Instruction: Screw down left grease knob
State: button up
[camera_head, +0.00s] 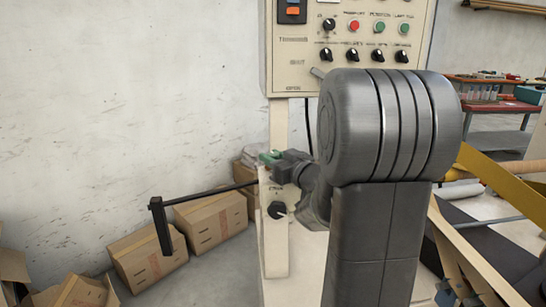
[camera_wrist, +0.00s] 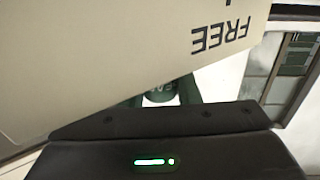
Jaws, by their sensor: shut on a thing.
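My gripper (camera_head: 270,158) is at the top of a narrow cream post (camera_head: 275,250), left of my arm in the head view. Its green fingertips point left, and what they hold is too small to make out there. In the wrist view, my gripper (camera_wrist: 162,98) has green fingers on both sides of a dark round knob (camera_wrist: 160,88) with pale marks, which I take to be the left grease knob. The gripper is shut on it. The knob's far part is hidden behind a cream panel (camera_wrist: 120,50) lettered FREE, seen upside down.
A black dial (camera_head: 277,210) is on the post below my gripper. A black crank handle (camera_head: 162,225) reaches out left. A control box (camera_head: 300,75) with switches and buttons stands above. Cardboard boxes (camera_head: 147,258) lie along the wall. Yellow machine parts (camera_head: 505,180) are at right.

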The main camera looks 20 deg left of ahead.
jog(key=o, duration=1)
jog(key=shift+c, duration=0.2)
jog(key=v, duration=1.4)
jog(key=shift+b, duration=0.4)
jog(key=shift+a, duration=0.15)
jog(key=x, duration=1.3)
jog(key=shift+w+a+p, duration=0.25)
jog(key=shift+a+p, duration=0.1)
jog(key=shift+d, duration=0.1)
